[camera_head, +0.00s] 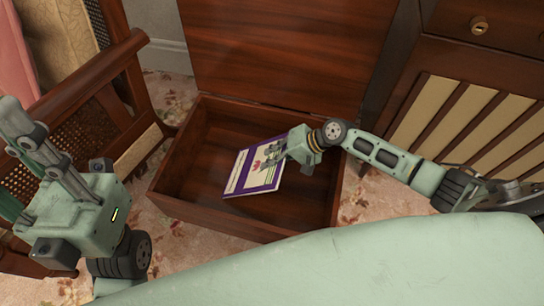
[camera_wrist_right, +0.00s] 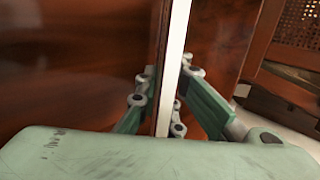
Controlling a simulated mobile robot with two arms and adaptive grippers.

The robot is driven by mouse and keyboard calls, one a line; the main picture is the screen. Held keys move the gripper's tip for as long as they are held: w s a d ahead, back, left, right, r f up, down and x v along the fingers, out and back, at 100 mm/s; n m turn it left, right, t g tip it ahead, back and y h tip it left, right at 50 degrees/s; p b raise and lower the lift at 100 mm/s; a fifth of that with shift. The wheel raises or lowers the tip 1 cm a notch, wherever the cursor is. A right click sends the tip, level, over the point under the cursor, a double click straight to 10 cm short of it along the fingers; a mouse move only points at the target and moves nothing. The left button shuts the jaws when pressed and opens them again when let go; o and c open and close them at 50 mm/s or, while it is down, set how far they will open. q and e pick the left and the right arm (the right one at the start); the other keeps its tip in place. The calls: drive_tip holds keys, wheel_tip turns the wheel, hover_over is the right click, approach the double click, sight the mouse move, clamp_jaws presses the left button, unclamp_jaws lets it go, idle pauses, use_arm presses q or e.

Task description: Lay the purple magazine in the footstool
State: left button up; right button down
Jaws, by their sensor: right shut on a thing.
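The purple magazine (camera_head: 256,168), with a white cover panel, is tilted inside the opening of the wooden footstool (camera_head: 215,215). The footstool is an open box with its lid (camera_head: 285,55) raised at the back. My right gripper (camera_head: 272,155) is shut on the magazine's right part and holds it within the box. In the right wrist view the magazine shows edge-on as a pale strip (camera_wrist_right: 174,70) between the fingers of my gripper (camera_wrist_right: 167,103). I cannot tell whether the magazine touches the box floor. My left gripper (camera_head: 18,125) is raised at the far left, away from the footstool, its fingers seen side-on.
A wooden chair with cane panels (camera_head: 100,120) stands close on the left of the footstool. A cabinet with slatted panels (camera_head: 460,110) stands on the right. Patterned carpet (camera_head: 165,240) shows around the footstool. The box interior holds nothing else that I can see.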

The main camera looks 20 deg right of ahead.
drive_tip(key=shift+f, duration=0.15)
drive_tip(key=c, duration=1.8)
unclamp_jaws()
drive_tip(key=v, duration=1.2)
